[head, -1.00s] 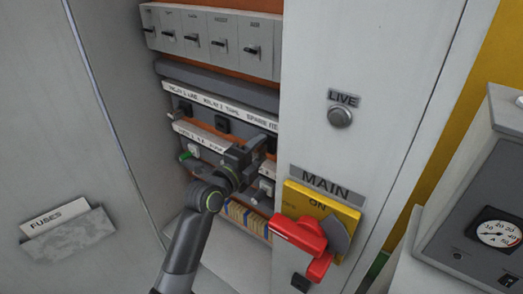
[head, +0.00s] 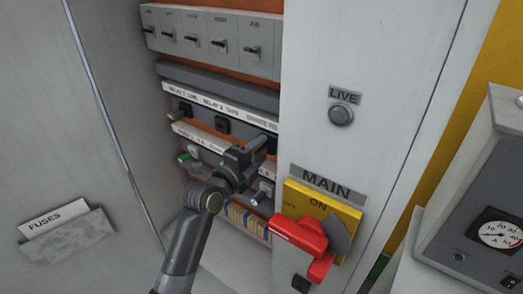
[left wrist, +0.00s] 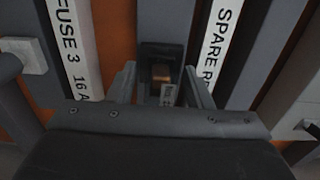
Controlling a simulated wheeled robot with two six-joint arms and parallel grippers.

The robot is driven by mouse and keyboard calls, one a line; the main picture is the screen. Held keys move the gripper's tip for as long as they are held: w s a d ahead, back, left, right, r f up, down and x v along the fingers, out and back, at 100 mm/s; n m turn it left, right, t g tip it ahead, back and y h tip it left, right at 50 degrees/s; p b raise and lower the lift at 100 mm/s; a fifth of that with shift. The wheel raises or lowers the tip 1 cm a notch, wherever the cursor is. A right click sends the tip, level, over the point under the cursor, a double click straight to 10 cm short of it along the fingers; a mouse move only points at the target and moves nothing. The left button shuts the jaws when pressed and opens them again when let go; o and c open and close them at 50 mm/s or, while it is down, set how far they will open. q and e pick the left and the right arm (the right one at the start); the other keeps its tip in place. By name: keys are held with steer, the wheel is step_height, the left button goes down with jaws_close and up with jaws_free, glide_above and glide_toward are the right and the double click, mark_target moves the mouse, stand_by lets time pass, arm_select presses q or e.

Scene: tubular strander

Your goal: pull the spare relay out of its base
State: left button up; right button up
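The spare relay (left wrist: 162,73) shows in the left wrist view as a small brown-faced block in a dark base (left wrist: 148,50), with a small pale label below it. The strip marked SPARE (left wrist: 215,45) runs beside it. My left gripper (left wrist: 160,84) is open, with one finger on each side of the relay's outline; I cannot tell whether they touch it. In the head view my left gripper (head: 250,153) is inside the cabinet, just below and left of the spare position, which the cabinet front and gripper partly hide. My right gripper is not in view.
The cabinet front panel (head: 325,150) stands close to the right of my gripper. The red main switch handle (head: 300,235) sticks out below right. Relay 2 (head: 222,127) and the fuse row (head: 195,150) are to the left. The open door carries a fuse pocket (head: 68,240).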

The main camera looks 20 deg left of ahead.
arm_select(q)
jaws_close()
steer(key=v, duration=0.6)
stand_by(1.2)
